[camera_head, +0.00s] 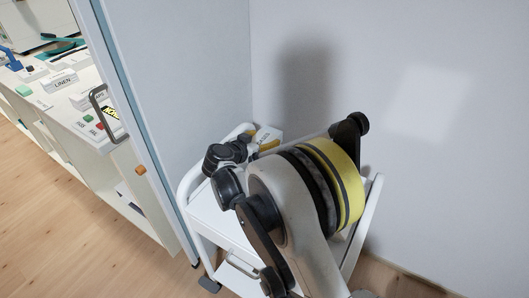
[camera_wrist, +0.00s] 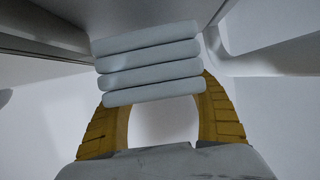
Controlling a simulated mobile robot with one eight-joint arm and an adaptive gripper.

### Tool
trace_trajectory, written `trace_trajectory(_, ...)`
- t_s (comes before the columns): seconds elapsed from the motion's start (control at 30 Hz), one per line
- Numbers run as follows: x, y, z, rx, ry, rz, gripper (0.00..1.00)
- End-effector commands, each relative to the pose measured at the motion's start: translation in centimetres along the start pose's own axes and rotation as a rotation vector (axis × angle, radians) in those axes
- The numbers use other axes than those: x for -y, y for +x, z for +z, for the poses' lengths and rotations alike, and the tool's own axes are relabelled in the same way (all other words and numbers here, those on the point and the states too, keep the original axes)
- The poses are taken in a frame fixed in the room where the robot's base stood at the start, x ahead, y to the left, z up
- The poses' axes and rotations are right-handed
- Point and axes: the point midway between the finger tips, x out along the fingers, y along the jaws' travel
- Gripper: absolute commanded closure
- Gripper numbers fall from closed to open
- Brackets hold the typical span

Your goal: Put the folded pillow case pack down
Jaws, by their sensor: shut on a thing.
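The folded pillow case pack (camera_wrist: 150,66) shows in the wrist view as a neat stack of several pale grey folded layers. My gripper (camera_wrist: 157,88) has its yellow ridged fingers on the left and right sides of the pack and is shut on it. Below the pack, a gap shows between the fingers. In the head view my arm reaches over a white trolley (camera_head: 189,185), and my gripper is partly hidden at its far side. I cannot make out the pack clearly there.
Grey walls (camera_head: 420,180) stand close behind and beside the trolley. At left, past a wall edge, is a counter (camera_head: 60,105) with a LINEN sign (camera_head: 62,83) and small objects. Wooden floor (camera_head: 60,220) is clear.

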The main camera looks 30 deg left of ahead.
Motion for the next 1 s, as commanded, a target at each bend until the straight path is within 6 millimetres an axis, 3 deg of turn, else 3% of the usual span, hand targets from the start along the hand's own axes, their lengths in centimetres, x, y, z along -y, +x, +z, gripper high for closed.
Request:
trace_trajectory(0.27,0.0,1.5,3.6,0.0,0.0,0.0,0.7)
trace_trajectory(0.63,0.0,1.6,3.8,0.0,0.0,0.0,0.7)
trace_trajectory(0.67,0.0,1.6,3.8,0.0,0.0,0.0,0.28)
trace_trajectory(0.7,0.0,1.6,3.8,0.0,0.0,0.0,0.24)
trace_trajectory(1.0,0.0,1.6,3.7,0.0,0.0,0.0,0.24)
